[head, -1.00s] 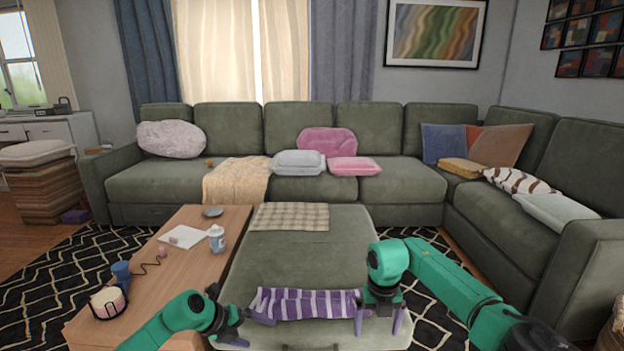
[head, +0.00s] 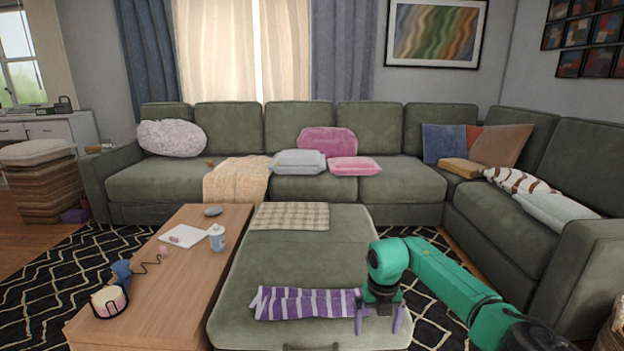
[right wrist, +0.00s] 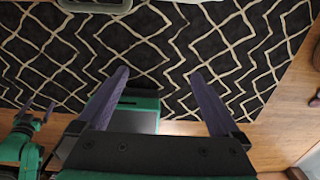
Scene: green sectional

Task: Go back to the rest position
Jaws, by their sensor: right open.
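My right gripper (head: 379,322) is open, its two purple fingers pointing down near the front right part of the green ottoman (head: 310,255). A purple and white striped cloth (head: 305,303) lies on the ottoman just left of it. In the right wrist view the open fingers (right wrist: 160,73) have nothing between them. My left gripper is out of the head view. A green arm with dark fingers (right wrist: 38,109), seemingly my left, shows small at the left edge of the right wrist view; its opening is unclear.
A wooden coffee table (head: 165,275) with a cup, bottle and papers stands left of the ottoman. A checked cloth (head: 290,216) lies on the ottoman's far end. The green sectional (head: 400,185) runs behind and along the right. Patterned rug (right wrist: 160,40) lies below.

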